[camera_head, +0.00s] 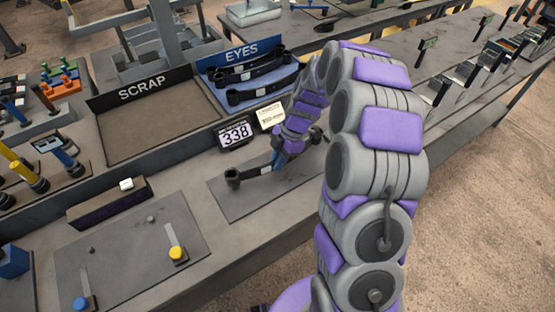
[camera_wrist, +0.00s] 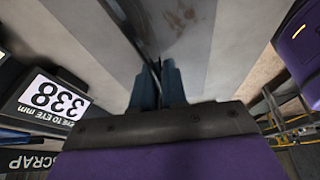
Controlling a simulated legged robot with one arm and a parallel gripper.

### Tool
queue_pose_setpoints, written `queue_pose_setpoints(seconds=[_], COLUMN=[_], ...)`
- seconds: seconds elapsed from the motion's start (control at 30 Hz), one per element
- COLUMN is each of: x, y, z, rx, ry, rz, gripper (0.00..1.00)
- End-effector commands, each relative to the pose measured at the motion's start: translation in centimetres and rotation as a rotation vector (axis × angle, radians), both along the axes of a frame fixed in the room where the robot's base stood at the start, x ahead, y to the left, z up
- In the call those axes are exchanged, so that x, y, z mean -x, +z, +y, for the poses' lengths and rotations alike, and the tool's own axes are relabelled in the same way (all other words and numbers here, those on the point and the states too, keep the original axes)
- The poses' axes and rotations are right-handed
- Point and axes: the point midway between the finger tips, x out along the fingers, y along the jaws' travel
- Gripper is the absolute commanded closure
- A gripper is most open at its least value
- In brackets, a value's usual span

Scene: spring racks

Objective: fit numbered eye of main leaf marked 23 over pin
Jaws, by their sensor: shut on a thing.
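My gripper (camera_wrist: 158,88) has its blue fingers closed on a dark leaf, which shows as a thin edge-on strip in the wrist view (camera_wrist: 137,28). In the head view the leaf (camera_head: 258,173) is at a flat grey plate (camera_head: 228,203), with a rolled eye (camera_head: 233,177) at its left end. I cannot tell whether it touches the plate. My arm hides its right part, and no number 23 can be read. At the lower left, a plate (camera_head: 130,250) carries a yellow-capped post (camera_head: 176,253) and a blue-capped post (camera_head: 82,303); I cannot tell which part is the pin.
A display reading 338 (camera_head: 235,134) stands behind the grey plate. The EYES tray (camera_head: 240,52) holds several dark leaves. The SCRAP tray (camera_head: 150,120) looks empty. A low dark block (camera_head: 107,204) stands between the front plate and SCRAP. Racks with upright plates line the right bench.

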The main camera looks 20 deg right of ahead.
Motion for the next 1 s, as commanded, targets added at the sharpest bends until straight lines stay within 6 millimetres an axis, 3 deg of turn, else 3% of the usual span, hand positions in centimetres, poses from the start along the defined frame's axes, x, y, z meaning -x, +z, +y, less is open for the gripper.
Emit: queue_pose_setpoints(seconds=[1.0], x=[-0.07], y=[-0.65], z=[0.01], rx=[-0.002], ry=[-0.001], rz=[-0.002], gripper=[1.0])
